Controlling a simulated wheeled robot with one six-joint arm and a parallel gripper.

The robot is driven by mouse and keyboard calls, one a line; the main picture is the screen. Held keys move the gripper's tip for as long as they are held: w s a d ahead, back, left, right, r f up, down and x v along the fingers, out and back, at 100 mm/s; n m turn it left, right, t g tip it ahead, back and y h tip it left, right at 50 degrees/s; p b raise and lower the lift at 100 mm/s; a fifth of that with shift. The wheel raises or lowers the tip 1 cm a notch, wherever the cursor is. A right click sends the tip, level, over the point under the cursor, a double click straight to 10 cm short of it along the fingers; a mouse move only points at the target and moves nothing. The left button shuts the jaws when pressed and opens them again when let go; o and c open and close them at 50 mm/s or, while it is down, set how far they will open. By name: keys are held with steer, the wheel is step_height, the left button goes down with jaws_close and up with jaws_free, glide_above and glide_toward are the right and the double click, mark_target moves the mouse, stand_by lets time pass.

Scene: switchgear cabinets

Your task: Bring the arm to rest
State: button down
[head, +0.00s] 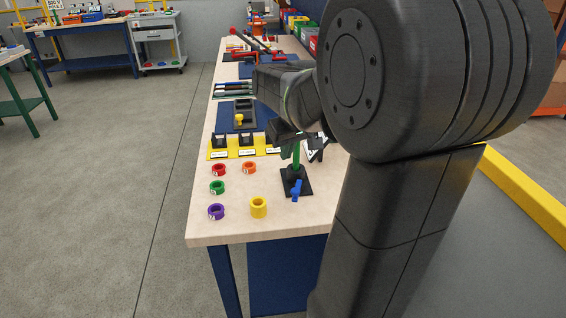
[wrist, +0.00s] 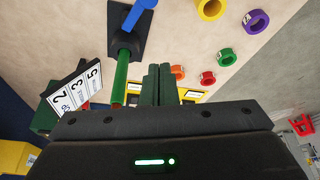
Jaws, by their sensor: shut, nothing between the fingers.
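My arm fills the right half of the head view and reaches over the wooden workbench (head: 235,228). My gripper (head: 290,132) is above the bench, close to a green post on a black base (head: 297,181). In the wrist view my gripper (wrist: 160,72) has its two fingers together with nothing between them. The green post (wrist: 120,80) stands just left of the fingers there; I cannot tell whether they touch it. A blue piece (head: 296,188) is at the black base. Part of the bench is hidden behind my arm.
A numbered card (wrist: 78,88) is near the post. The floor left of the bench is clear.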

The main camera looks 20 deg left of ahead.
steer(key=shift+v, duration=0.95)
steer(key=shift+d+f, duration=0.1)
steer(key=shift+f, duration=0.05)
